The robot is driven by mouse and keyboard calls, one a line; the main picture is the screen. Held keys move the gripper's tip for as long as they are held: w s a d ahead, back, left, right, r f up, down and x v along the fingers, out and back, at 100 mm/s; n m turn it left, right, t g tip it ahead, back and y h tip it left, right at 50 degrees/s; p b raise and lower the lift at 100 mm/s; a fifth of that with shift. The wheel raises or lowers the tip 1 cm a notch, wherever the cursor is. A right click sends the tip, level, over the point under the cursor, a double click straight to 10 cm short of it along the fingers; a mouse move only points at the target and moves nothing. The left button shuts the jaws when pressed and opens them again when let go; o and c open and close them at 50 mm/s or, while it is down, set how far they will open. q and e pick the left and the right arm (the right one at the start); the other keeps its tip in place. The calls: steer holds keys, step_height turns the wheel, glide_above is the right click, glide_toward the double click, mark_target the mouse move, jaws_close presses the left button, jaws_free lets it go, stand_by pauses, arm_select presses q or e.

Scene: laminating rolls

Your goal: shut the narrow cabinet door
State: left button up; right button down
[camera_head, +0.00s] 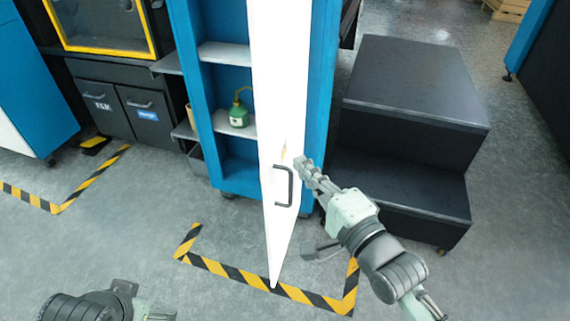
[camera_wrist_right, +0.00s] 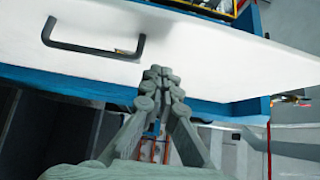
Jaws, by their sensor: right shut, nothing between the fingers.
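The white narrow cabinet door (camera_head: 280,90) stands open, swung out from the blue cabinet (camera_head: 205,100) toward me. Shelves show to the left of it. Its black handle (camera_head: 290,187) is on the face turned to the right. My right gripper (camera_head: 302,163) is shut and empty on that side, close to the door just above the handle. In the right wrist view the fingertips (camera_wrist_right: 160,75) are in front of the white door (camera_wrist_right: 210,50), beside the handle (camera_wrist_right: 92,48); contact is unclear. My left gripper (camera_head: 140,300) shows only partly at the lower left; its fingers are unclear.
A green oil can (camera_head: 239,112) stands on a cabinet shelf. Dark steps (camera_head: 415,85) stand to the right of the cabinet, close to my right arm. Yellow-black floor tape (camera_head: 235,275) runs below the door.

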mark_target(274, 153)
steer(key=shift+w+a, duration=0.2)
steer(key=shift+a, duration=0.75)
steer(key=shift+w+a, duration=0.15)
steer(key=shift+a, duration=0.75)
